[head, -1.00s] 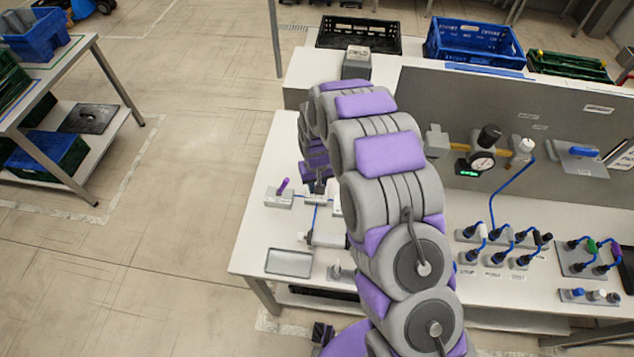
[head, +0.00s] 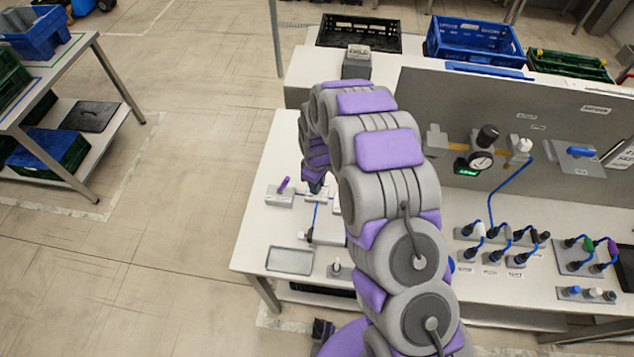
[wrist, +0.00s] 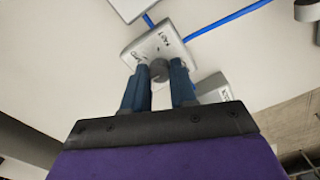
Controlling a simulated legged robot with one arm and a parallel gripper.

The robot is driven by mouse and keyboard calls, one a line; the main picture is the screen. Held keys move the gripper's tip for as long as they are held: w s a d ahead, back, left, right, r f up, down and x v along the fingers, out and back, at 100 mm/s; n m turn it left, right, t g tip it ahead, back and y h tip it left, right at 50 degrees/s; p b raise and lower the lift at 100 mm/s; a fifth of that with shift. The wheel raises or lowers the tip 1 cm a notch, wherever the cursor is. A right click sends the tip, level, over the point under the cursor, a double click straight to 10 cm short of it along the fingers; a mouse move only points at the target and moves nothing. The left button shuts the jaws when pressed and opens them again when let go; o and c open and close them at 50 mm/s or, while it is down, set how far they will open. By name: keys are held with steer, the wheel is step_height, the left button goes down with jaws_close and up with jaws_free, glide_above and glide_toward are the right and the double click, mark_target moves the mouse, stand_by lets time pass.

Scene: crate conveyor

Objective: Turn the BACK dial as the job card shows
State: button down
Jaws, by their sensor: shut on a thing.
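In the wrist view, a small grey dial knob (wrist: 158,74) stands on a pale plate (wrist: 150,48) with dark lettering, one word reading "FAST". My gripper (wrist: 160,68) has its two blue fingers either side of the knob and is shut on it. The knob's pointer is not clear, so I cannot tell its setting. In the head view, my gripper is low over the left part of the white bench (head: 262,232), mostly hidden by my arm. I cannot tell from these views whether this is the back dial. No job card is readable.
A lever block with a purple handle (head: 283,184) stands left of my gripper. A grey tray (head: 290,261) lies at the bench's front left. A gauge (head: 481,161) is on the back panel, and several hose fittings stand at right. A blue crate (head: 472,42) is behind.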

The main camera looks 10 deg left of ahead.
steer(key=shift+w+r+n, duration=0.1)
steer(key=shift+n, duration=0.2)
steer(key=c, duration=0.9)
jaws_free()
step_height(320, 180, up, 17)
steer(key=p, duration=0.1)
steer(key=shift+r, duration=0.1)
stand_by(0.5)
